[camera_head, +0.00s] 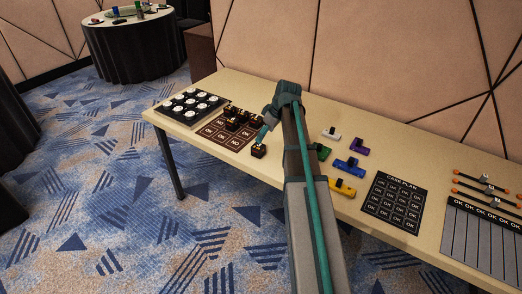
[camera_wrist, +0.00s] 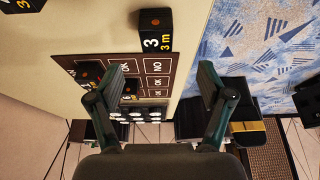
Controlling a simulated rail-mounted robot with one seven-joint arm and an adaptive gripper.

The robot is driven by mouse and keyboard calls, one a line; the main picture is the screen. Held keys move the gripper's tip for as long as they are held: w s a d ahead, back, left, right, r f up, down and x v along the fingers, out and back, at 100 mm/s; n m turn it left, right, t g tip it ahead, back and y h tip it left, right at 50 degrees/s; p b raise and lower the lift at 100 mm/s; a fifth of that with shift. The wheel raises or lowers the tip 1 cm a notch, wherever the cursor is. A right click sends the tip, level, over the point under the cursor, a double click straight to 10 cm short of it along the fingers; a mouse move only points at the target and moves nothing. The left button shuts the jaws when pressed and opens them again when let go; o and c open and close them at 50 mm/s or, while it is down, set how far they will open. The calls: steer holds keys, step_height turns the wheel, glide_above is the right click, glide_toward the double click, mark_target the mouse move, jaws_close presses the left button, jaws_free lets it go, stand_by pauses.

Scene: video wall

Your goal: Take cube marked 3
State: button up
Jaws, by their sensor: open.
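The cube marked 3 (camera_wrist: 157,30) is black with white and yellow markings and shows at the top middle of the wrist view. In the head view, a dark cube (camera_head: 258,152) stands near the table's front edge beside the brown OK/NO board (camera_head: 208,132). It appears to be the same cube. My gripper (camera_wrist: 162,80) is open and empty, its fingers spread apart, with the cube beyond the fingertips in the wrist view. In the head view, my gripper (camera_head: 264,134) is just above the dark cube, partly hidden by my arm.
Several dark cubes (camera_head: 236,118) stand on the OK/NO board. A black board with white round pieces (camera_head: 190,106) lies farther left. Colored blocks (camera_head: 348,167) and a case plan sheet (camera_head: 395,202) lie to the right. Another black block (camera_wrist: 22,5) is cut off in the wrist view.

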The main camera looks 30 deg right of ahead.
mark_target(259, 146)
steer(key=x, duration=0.5)
steer(key=shift+w+f, duration=0.1)
steer(key=shift+d+p+x, duration=0.2)
steer(key=shift+p+x, duration=0.55)
steer(key=shift+x, duration=1.9)
steer(key=c, duration=1.3)
